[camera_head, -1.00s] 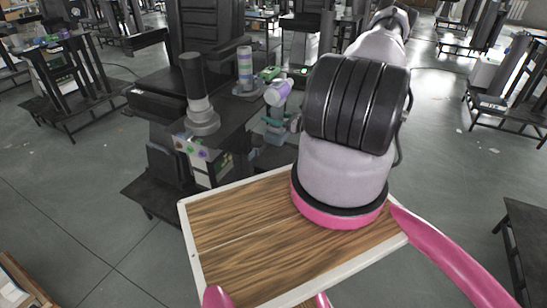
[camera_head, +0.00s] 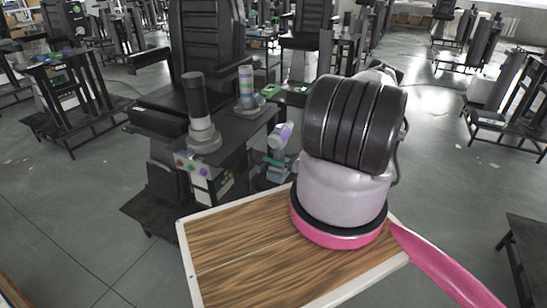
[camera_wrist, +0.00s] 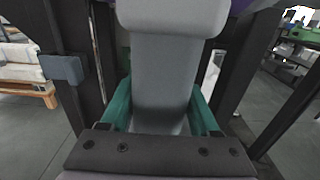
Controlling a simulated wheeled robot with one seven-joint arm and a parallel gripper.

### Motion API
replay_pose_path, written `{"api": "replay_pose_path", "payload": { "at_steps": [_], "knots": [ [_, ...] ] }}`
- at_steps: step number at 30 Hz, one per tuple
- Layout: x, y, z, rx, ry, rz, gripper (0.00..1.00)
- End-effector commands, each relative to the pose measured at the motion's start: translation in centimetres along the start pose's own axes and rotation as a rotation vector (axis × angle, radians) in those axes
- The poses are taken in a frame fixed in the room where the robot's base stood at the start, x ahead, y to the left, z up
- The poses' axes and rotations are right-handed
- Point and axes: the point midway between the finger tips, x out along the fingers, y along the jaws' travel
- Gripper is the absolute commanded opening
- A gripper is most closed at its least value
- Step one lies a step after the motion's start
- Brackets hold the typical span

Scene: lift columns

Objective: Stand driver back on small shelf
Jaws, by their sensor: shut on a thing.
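The driver (camera_head: 281,135) is a pale cylinder with a purple tint, tilted in the head view, right of the black workstation. In the wrist view the driver (camera_wrist: 165,75) is a grey body with a wide rounded top. My gripper (camera_head: 268,161) has teal fingers, and in the wrist view my gripper (camera_wrist: 160,112) is shut on the driver's body from both sides. A low black shelf (camera_head: 150,216) stands at the workstation's near left; I cannot tell whether it is the small shelf. The driver's lower end is hidden.
The black workstation top (camera_head: 228,143) carries a black-and-grey cylinder (camera_head: 200,118) and a striped cylinder (camera_head: 246,86). A control box (camera_head: 207,178) hangs below. Dark posts (camera_wrist: 245,70) rise close beside my gripper. The floor at the left front is clear.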

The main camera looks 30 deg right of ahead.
Motion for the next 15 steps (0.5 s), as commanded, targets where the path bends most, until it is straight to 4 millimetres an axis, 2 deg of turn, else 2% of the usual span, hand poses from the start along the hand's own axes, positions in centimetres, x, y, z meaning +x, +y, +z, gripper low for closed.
{"api": "replay_pose_path", "payload": {
  "at_steps": [11, 12, 14, 15],
  "knots": [
    [0.07, -0.06, -0.19, 0.000, -0.003, -0.001, 0.00],
    [0.02, -0.01, -0.35, 0.000, -0.001, 0.000, 0.66],
    [0.02, -0.01, -0.31, 0.000, -0.001, 0.000, 0.89],
    [0.02, -0.01, -0.31, 0.000, -0.001, 0.000, 0.92]
  ]
}}
